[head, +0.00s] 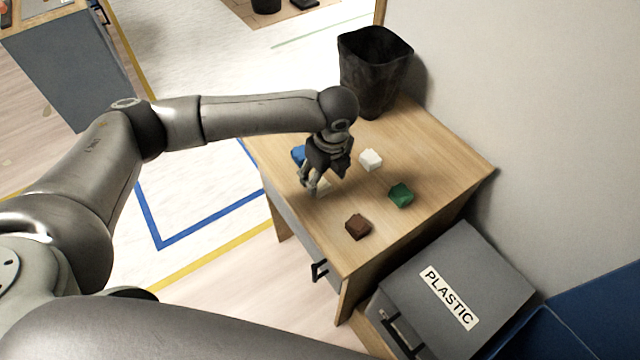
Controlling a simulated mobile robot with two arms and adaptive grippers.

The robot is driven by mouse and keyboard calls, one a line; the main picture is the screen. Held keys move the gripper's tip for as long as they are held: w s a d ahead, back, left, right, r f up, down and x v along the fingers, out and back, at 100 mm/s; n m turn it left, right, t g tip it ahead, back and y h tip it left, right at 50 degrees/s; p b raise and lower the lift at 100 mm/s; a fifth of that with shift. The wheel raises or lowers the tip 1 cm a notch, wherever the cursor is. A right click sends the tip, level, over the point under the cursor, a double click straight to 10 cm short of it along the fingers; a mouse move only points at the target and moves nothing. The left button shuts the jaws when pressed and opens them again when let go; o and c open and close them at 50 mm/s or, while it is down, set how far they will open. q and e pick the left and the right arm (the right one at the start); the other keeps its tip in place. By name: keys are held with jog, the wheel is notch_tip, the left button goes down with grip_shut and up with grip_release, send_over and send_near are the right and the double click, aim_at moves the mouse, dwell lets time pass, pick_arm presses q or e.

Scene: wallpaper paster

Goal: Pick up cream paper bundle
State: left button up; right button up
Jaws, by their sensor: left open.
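A small cream bundle (323,184) lies on the wooden desk, mostly hidden behind my left gripper. My left gripper (311,187) is open and points down over the desk's left side, right at the cream bundle. I cannot tell whether the fingers touch it. A similar white bundle (371,160) lies a little to the right, in plain view. My right gripper is not in view.
The desk (425,155) also holds a blue bundle (298,153) partly behind the gripper, a green bundle (400,195) and a brown bundle (358,227). A black bin (372,75) stands at the back. A grey box labelled PLASTIC (485,270) stands beside the desk.

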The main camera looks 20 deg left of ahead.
aim_at(320, 183)
pick_arm(q)
jog(key=f, duration=0.2)
jog(key=a+f, duration=0.1)
jog(key=shift+w+f, duration=0.25)
jog(key=shift+f, duration=0.05)
jog(key=shift+d, duration=0.1)
jog(key=c, duration=0.9)
jog(key=shift+r, duration=0.1)
